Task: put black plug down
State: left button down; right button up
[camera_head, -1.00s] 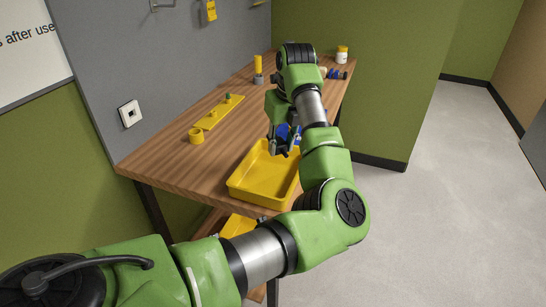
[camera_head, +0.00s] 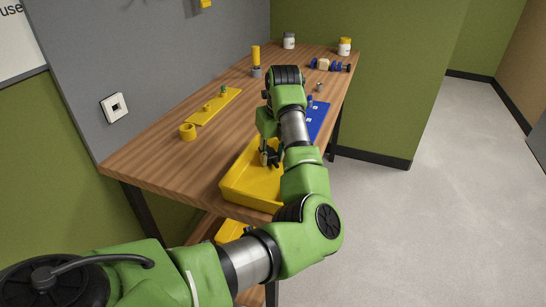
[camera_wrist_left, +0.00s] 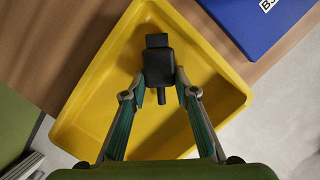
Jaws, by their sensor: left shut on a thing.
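A black plug (camera_wrist_left: 158,68) sits between the fingertips of my left gripper (camera_wrist_left: 159,90) in the wrist view. The gripper is shut on it. The yellow tray (camera_wrist_left: 85,120) lies behind and around the plug in that view; I cannot tell if the plug touches its floor. In the head view my left gripper (camera_head: 269,157) points down over the yellow tray (camera_head: 238,190) at the table's front edge. The plug is hard to make out there against the dark fingers. My right gripper is not in view.
A blue board (camera_head: 318,120) lies beyond the tray, partly hidden by my arm; it also shows in the wrist view (camera_wrist_left: 240,22). Jars and small items stand at the back.

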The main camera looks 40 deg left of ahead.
pick_arm(q)
jog(key=shift+s+d+r, duration=0.1)
jog(key=shift+d+r, duration=0.05)
jog(key=c, duration=2)
grip_release()
jog(key=shift+a+f, duration=0.2)
jog(key=shift+f, duration=0.05)
jog(key=shift+c, duration=0.2)
jog(key=o, duration=0.4)
jog(key=shift+r, duration=0.1)
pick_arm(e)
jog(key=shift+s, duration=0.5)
pick_arm(q)
jog(key=shift+r, duration=0.25)
jog(key=b+v, duration=0.1)
jog(key=v, duration=1)
jog(key=shift+s+d+r, duration=0.1)
jog(key=shift+d+r, duration=0.05)
jog(key=shift+r, duration=0.2)
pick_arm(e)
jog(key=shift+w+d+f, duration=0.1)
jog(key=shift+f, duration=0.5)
